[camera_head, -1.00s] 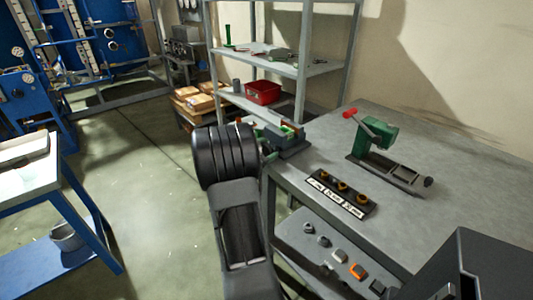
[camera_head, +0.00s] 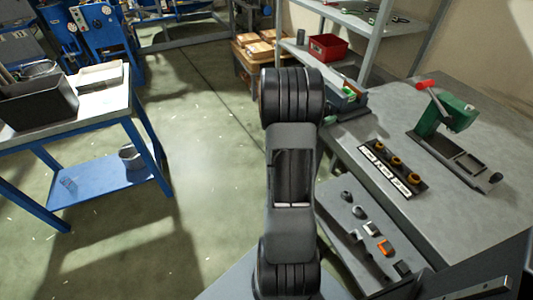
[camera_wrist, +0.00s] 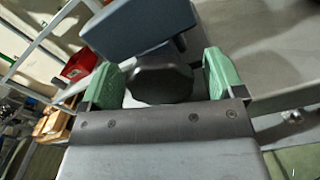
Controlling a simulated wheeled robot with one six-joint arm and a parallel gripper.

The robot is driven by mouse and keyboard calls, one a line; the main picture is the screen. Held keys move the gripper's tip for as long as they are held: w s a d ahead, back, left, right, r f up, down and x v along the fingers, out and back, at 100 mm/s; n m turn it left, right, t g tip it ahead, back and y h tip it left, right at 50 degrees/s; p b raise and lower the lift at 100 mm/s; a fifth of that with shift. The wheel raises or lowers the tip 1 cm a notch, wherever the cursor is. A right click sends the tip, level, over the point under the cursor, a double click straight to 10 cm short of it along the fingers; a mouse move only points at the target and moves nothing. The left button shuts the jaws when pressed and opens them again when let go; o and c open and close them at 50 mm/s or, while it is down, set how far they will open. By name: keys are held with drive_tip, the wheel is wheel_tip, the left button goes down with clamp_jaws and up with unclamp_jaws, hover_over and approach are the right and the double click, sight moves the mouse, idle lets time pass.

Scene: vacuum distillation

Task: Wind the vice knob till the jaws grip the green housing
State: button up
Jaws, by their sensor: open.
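In the wrist view my gripper (camera_wrist: 162,82) is open, with its green finger pads on either side of a dark, many-sided knob (camera_wrist: 160,84). The knob sits between the pads; I cannot tell if either pad touches it. A blue-grey block of the vice (camera_wrist: 135,28) is just beyond the knob. In the head view the vice (camera_head: 345,106) is at the near left corner of the grey bench, partly behind my arm. A small green patch (camera_head: 349,90) shows at the vice; I cannot tell if it is the housing. The jaw gap is not clear.
A green press with a red handle (camera_head: 447,113) stands on the bench (camera_head: 480,100). A shelf with a red bin (camera_head: 327,47) is behind. A blue table (camera_head: 130,115) stands left, with open floor between.

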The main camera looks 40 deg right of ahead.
drive_tip(key=n+p, duration=0.1)
drive_tip(key=p, duration=0.1)
drive_tip(key=r+n+p, duration=0.1)
drive_tip(key=n+p, duration=0.1)
drive_tip(key=shift+w+p, duration=0.1)
drive_tip(key=shift+p, duration=0.2)
drive_tip(key=w+a+n+b, duration=0.1)
drive_tip(key=w+a, duration=0.3)
drive_tip(key=a, duration=0.8)
drive_tip(key=s+a+f+m+t+y+b, duration=0.1)
drive_tip(key=s+a+f+m+y+b, duration=0.1)
drive_tip(key=a+m+y, duration=0.3)
drive_tip(key=s+a+f+m+t+y+b, duration=0.2)
drive_tip(key=a+f+m+y+b, duration=0.2)
drive_tip(key=a, duration=0.9)
drive_tip(key=shift+s+f+m+y, duration=0.2)
drive_tip(key=shift+m+y, duration=0.3)
drive_tip(key=shift+y, duration=0.5)
drive_tip(key=shift+b, duration=0.3)
